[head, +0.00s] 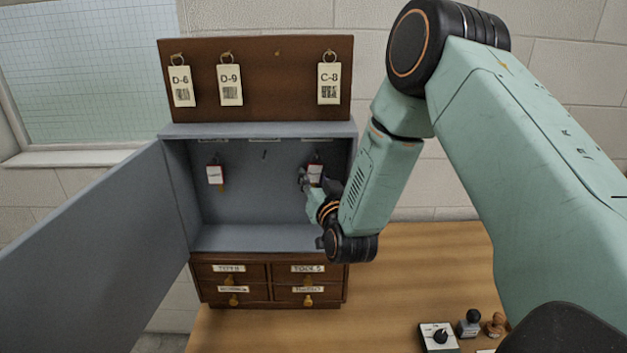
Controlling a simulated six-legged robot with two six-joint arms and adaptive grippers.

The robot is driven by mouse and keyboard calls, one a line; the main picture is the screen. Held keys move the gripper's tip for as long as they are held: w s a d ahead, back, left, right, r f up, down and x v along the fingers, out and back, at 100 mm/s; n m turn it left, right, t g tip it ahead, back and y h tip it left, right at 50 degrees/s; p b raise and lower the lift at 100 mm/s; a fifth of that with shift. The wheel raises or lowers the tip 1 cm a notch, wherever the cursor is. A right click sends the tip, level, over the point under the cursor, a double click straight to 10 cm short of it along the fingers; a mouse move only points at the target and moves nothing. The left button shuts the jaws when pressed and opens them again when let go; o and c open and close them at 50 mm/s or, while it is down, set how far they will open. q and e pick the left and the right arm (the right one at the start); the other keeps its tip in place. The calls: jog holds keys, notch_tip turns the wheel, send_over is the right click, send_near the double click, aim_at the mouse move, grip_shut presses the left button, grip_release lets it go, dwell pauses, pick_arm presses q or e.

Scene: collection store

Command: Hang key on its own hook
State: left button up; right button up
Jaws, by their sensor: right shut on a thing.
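A grey key cabinet (265,238) stands open with its door swung out to the left. A key with a white, red-edged tag (315,172) is at the right inside the cabinet, in my right gripper (305,180). The right gripper is shut on this key and partly hides it. I cannot tell whether the key's ring is around the right hook. Another tagged key (215,175) hangs on the left hook. The middle hook (264,154) is empty. Small labels above the hooks are too small to read. My left gripper is out of view.
A brown board (278,80) above holds tags D-6 (181,86), D-9 (230,85) and C-8 (330,83). A small drawer unit (268,282) is under the cabinet. Stamps (470,323) stand at the wooden table's (440,260) front right. The open door (95,240) blocks the left.

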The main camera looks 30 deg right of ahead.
jog(key=shift+d, duration=0.1)
jog(key=shift+a, duration=0.3)
jog(key=o, duration=0.5)
jog(key=shift+c, duration=0.2)
jog(key=o, duration=0.4)
jog(key=shift+d, duration=0.25)
jog(key=shift+o, duration=0.8)
jog(key=shift+a, duration=0.1)
jog(key=shift+a, duration=0.1)
jog(key=v, duration=1.2)
